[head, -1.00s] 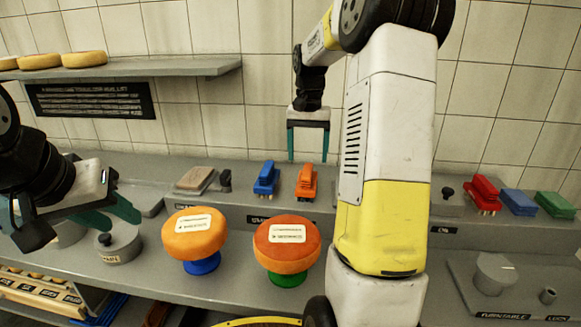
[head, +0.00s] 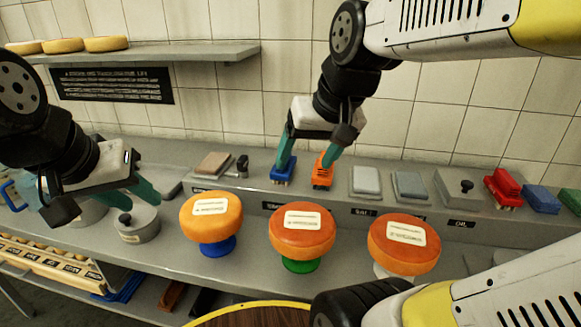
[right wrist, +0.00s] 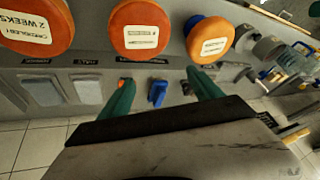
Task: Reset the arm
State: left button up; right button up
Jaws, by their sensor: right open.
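My right gripper (head: 303,172) is open, its teal fingers pointing down above the back ledge. In the head view its fingers overlap a blue brush (head: 283,176) and an orange brush (head: 321,178); I cannot tell whether they touch. The right wrist view shows the open right gripper (right wrist: 158,80) with nothing held. The blue brush (right wrist: 157,93) shows between its fingers, and the orange brush is mostly hidden by one finger. My left gripper (head: 105,204) is at the left with its fingers apart, beside a grey lidded pot (head: 136,226).
Three orange-topped cheese wheels on stands (head: 211,217), (head: 302,220), (head: 404,244) line the grey counter. Grey blocks (head: 366,181) and a red brush (head: 503,188) sit along the ledge. A shelf with cheese wheels (head: 107,44) is at the upper left. The tiled wall stands close behind.

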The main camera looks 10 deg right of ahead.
jog(key=shift+n+t, duration=0.3)
jog(key=shift+n, duration=0.1)
jog(key=s+f, duration=0.1)
jog(key=s+a, duration=0.1)
jog(key=s, duration=0.1)
jog(key=shift+s+a+f, duration=0.15)
jog(key=shift+a+f, duration=0.05)
jog(key=shift+f, duration=0.2)
dwell(0.5)
